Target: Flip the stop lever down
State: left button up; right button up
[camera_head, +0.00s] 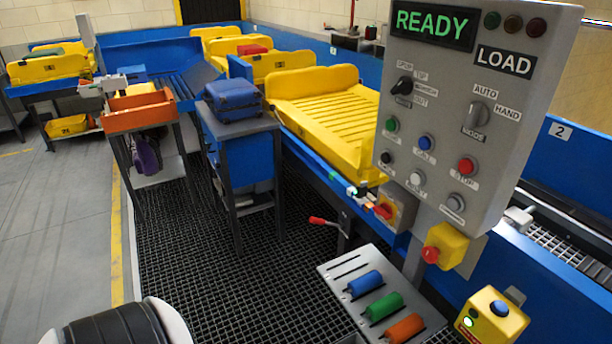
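A lever with a red grip (318,220) sticks out below the conveyor's near side, its grip pointing left and its shaft running right to a bracket. It is the likeliest stop lever, but no label on it is readable. A grey slotted plate (343,265) to its lower right carries a blue handle (365,283), a green handle (384,307) and an orange handle (404,328). Neither of my grippers is in view, and nothing touches the lever.
The grey control panel (450,130) reads READY and stands at the right. Yellow button boxes (445,246) (492,316) are below it. A yellow tray (325,110) sits on the conveyor. A blue suitcase (233,100) lies on a stand at the left. Dark grating below is clear.

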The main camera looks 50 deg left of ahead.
aim_at(319, 221)
jog(key=u, duration=1.4)
jog(key=j, duration=0.25)
jog(key=i+j+z, duration=0.2)
jog(key=j+z, duration=0.2)
jog(key=j, duration=0.45)
jog(key=j+z, duration=0.4)
jog(key=j, duration=0.5)
jog(key=i+j+z, duration=0.5)
jog(key=j, duration=0.25)
jog(key=i+j+z, duration=0.2)
jog(key=j, duration=0.25)
jog(key=i+j+z, duration=0.15)
jog(key=i, duration=0.3)
jog(key=i+j+z, duration=0.15)
jog(key=i, duration=0.25)
